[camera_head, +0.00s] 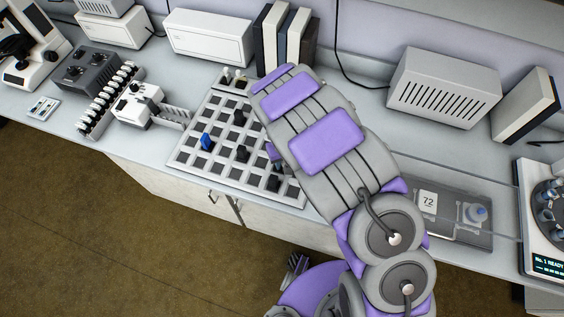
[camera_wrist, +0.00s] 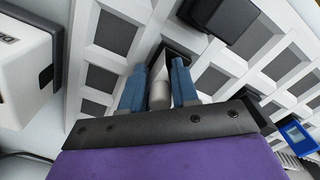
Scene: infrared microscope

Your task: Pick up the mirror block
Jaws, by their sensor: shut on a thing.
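In the wrist view, my gripper (camera_wrist: 158,86) has its two blue fingers closed around a pale grey, rounded piece. Behind and above that piece is a dark block part (camera_wrist: 180,54), which I take to be the mirror block; its lower part is hidden by the fingers. The block is at the white grid board (camera_wrist: 148,44) with dark square cells; I cannot tell whether it touches the board. In the head view, my arm covers the right part of the grid board (camera_head: 192,158), and the fingertips are not clearly visible.
Other dark blocks (camera_head: 242,153) and a blue piece (camera_head: 206,141) stand on the board. A white device with posts (camera_head: 137,106) is to its left. White boxes (camera_head: 208,36) and upright binders (camera_head: 285,38) line the back. A grey vented box (camera_head: 442,88) stands right.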

